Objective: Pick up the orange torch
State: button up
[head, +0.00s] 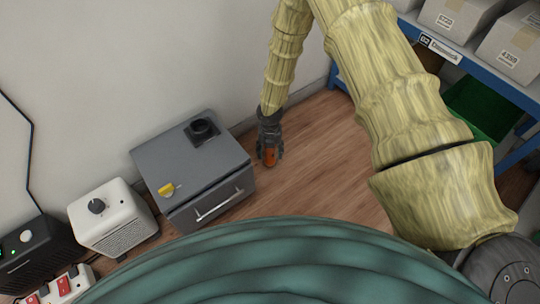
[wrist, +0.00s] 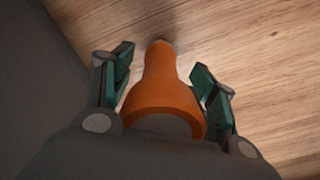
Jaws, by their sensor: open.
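The orange torch (wrist: 160,88) fills the middle of the wrist view, its narrow end pointing away over the wooden surface. In the head view the torch (head: 270,157) shows as a small orange shape at my gripper (head: 270,161). My gripper (wrist: 160,85) is open, with one teal-padded finger on each side of the torch. A gap shows between each finger and the torch. The near end of the torch is partly hidden by the gripper's body.
A grey cabinet (head: 219,177) with a drawer handle stands just left of my gripper. A white box with a knob (head: 112,219) is further left. A blue shelf (head: 470,60) with cartons and a green bin (head: 480,105) is at right. Bare wooden floor (head: 322,160) lies right of the gripper.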

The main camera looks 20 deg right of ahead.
jog(key=c, duration=1)
jog(key=shift+r, duration=0.15)
jog(key=shift+c, duration=0.3)
